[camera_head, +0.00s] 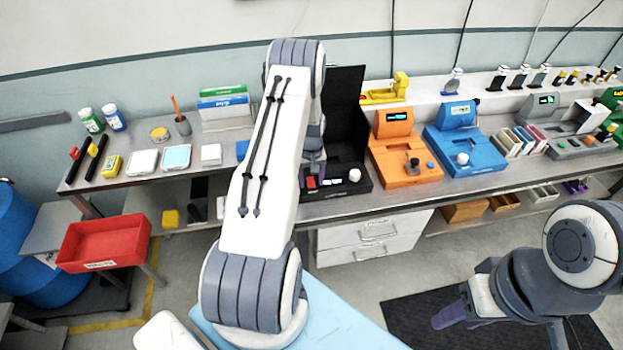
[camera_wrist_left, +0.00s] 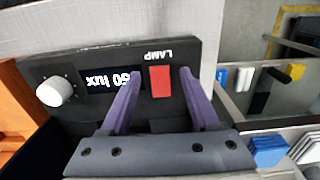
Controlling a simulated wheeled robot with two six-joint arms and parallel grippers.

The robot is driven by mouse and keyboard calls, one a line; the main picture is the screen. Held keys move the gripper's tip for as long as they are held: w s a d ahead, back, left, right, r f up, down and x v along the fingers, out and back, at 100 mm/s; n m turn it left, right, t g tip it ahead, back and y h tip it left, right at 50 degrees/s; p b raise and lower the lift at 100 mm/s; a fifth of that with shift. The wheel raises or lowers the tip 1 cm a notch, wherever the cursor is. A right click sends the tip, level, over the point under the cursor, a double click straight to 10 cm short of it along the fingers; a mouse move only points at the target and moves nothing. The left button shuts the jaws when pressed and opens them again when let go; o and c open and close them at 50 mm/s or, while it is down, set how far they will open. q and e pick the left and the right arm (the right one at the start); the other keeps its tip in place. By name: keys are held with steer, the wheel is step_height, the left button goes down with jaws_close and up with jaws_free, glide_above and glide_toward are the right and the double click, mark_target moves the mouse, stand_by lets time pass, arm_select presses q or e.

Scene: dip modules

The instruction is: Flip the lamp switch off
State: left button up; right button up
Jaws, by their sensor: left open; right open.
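The lamp switch (camera_wrist_left: 160,82) is a red rocker under the word LAMP on a black box (camera_wrist_left: 100,60). In the left wrist view it shows between the two purple fingers of my left gripper (camera_wrist_left: 160,95), which is open and empty. In the head view the red switch (camera_head: 311,182) is at the front left of the black box (camera_head: 363,180), with my left gripper (camera_head: 314,165) just above it. Whether a finger touches the box I cannot tell. My right gripper (camera_head: 450,315) is open at the lower right, away from the bench.
A white knob (camera_wrist_left: 54,92) and a lux display (camera_wrist_left: 108,80) share the box's panel. An orange device (camera_head: 405,150) and a blue device (camera_head: 468,145) stand to the right. White and blue boxes stand to the left. Drawers (camera_head: 372,240) are below the bench.

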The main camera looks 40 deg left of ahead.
arm_select(q)
jaws_close()
steer(key=shift+w+a+f+b, duration=0.1)
steer(key=shift+a+f+b, duration=0.1)
steer(key=shift+b, duration=0.5)
steer(key=shift+w+g+h+b, duration=0.1)
steer(key=shift+g+h+b, duration=0.55)
steer(key=shift+b, duration=0.25)
steer(key=shift+w+a+r+g+h+b, duration=0.15)
steer(key=shift+r+g+h+b, duration=0.1)
steer(key=shift+h+b, duration=0.35)
steer(key=shift+r, duration=0.1)
jaws_free()
